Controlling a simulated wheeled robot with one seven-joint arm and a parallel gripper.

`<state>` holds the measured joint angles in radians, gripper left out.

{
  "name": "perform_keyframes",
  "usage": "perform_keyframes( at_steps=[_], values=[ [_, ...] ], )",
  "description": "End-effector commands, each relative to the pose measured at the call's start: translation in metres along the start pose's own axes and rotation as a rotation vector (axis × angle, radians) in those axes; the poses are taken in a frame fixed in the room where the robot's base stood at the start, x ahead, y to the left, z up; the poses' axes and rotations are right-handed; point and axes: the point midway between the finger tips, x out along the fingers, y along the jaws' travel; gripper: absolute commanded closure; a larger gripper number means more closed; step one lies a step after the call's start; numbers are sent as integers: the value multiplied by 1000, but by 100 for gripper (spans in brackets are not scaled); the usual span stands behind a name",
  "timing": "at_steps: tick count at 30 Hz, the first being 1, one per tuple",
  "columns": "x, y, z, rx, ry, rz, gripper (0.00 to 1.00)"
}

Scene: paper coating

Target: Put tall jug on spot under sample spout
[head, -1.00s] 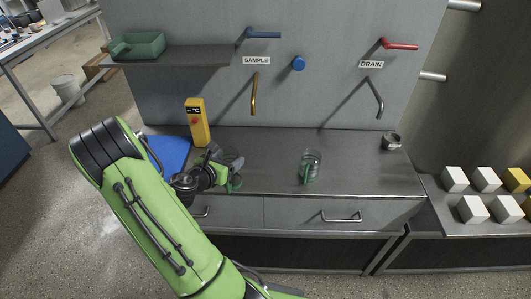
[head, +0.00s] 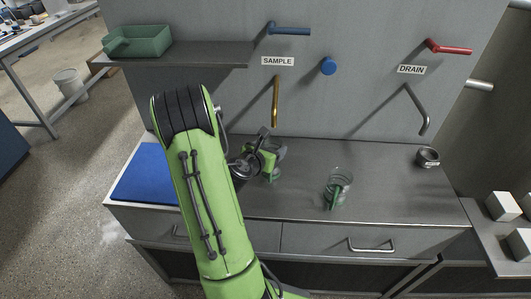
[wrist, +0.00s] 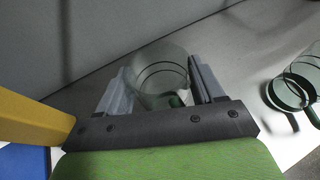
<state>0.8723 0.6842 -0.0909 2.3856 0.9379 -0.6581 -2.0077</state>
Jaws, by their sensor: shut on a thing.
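My gripper (head: 268,158) is shut on a clear glass jug with a green handle, held between both fingers in the wrist view (wrist: 160,82). In the head view this jug is mostly hidden by the gripper. It is just above or on the steel counter (head: 300,207); I cannot tell which. The brass sample spout (head: 276,102) hangs from the wall under the SAMPLE label (head: 277,61), close above and behind the gripper. No marked spot shows beneath it. A second clear jug with a green handle (head: 338,187) stands to the right, apart from the gripper.
The grey drain spout (head: 420,113) hangs at right, with a small dark cup (head: 427,157) below it. A blue mat (head: 148,178) lies at the left. Counter between the jugs is clear.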

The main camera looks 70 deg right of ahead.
Motion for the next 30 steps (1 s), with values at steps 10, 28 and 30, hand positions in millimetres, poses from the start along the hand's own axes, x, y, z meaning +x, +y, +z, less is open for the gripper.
perform_keyframes(
  at_steps=[10, 28, 30],
  values=[
    [2, -2, -2, -1, -2, -1, 89],
    [-3, -1, 0, -1, -1, 1, 7],
    [-16, 0, -2, -5, 1, 4, 7]
  ],
)
